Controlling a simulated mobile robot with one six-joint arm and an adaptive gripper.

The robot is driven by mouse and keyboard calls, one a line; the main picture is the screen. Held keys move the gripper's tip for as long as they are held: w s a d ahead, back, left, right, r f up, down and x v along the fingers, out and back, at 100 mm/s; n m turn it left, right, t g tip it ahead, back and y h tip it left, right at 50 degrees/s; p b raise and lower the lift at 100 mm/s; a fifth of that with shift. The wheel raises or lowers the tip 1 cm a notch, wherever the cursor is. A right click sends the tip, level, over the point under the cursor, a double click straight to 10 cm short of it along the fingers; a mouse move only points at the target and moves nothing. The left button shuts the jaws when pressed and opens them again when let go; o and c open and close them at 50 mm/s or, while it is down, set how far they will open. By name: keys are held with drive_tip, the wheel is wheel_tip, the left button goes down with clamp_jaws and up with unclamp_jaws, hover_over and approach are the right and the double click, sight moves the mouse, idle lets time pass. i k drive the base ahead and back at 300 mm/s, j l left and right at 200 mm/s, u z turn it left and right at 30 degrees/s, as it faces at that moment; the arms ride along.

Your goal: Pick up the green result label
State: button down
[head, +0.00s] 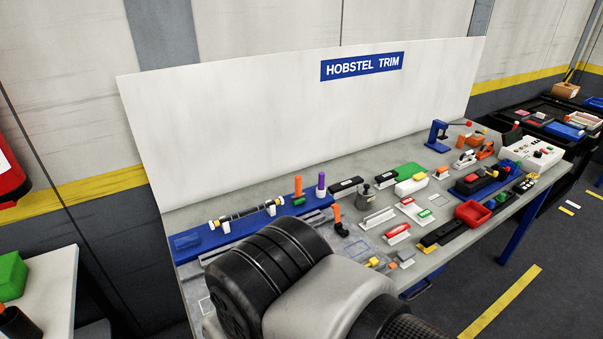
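A small green label (425,214) lies on a white card or tray (411,216) near the middle of the workbench. A red label (407,201) lies just behind it on the same white piece. Another red label (397,229) sits on a white holder to the front left. The lettering on the labels is too small to read. My arm fills the bottom centre and hides part of the bench's front left. My gripper is not visible.
The grey workbench (345,208) is crowded. A white holder (378,218) stands left of the green label, a red bin (472,213) to its right, a black bar (443,233) in front. A green mat (410,170) lies behind. A tall white board (300,120) closes the back.

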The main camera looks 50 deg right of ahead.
sight(426, 213)
drive_tip(key=z, duration=2.45)
